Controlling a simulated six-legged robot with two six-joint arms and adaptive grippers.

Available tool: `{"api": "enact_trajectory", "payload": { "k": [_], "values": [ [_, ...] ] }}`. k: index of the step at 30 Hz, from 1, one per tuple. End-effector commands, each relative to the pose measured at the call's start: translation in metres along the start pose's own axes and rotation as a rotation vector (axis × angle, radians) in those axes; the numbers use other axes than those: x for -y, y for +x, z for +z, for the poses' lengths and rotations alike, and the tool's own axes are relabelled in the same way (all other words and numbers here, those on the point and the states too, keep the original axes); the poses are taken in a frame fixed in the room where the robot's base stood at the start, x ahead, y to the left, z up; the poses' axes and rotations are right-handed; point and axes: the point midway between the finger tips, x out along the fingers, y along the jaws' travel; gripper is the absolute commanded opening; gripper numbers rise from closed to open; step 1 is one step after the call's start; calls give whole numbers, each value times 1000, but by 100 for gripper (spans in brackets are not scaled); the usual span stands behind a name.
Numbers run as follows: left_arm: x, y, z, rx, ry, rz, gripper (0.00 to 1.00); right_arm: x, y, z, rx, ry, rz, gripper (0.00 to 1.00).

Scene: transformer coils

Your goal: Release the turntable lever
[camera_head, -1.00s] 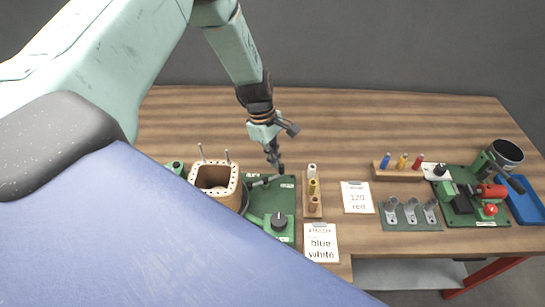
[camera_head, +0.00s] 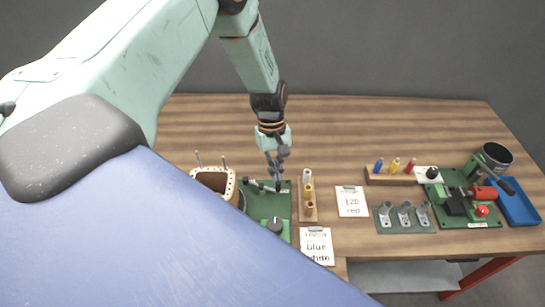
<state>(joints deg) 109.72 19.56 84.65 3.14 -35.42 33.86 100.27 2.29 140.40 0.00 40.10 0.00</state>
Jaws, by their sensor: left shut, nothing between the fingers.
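The turntable unit is a green base plate (camera_head: 283,205) with a dark round knob (camera_head: 275,225) near its front. A dark lever (camera_head: 262,186) lies across the back of the plate, beside the wooden coil former (camera_head: 228,182) with pins standing on it. My left gripper (camera_head: 277,182) points down over the back of the plate, shut and empty, with its tips at the right end of the lever. I cannot tell whether they touch it. My own blue body hides the lower left of the unit. My right gripper is not in view.
Cards reading blue white (camera_head: 316,246) and 120 red (camera_head: 351,201) lie nearby. Further right are a coloured peg rack (camera_head: 395,178), grey lugs, a green machine and a blue tray (camera_head: 519,204). The back table is clear.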

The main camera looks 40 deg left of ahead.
Motion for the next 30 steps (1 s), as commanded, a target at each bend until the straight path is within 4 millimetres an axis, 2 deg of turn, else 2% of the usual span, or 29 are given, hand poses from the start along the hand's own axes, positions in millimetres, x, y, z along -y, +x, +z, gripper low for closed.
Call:
{"api": "enact_trajectory", "payload": {
  "k": [25, 30],
  "values": [
    [2, 1, 3, -1, -8, 2, 0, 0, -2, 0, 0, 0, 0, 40],
    [1, -13, 2, -2, -8, 5, 0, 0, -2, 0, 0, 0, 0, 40]
  ]
}}
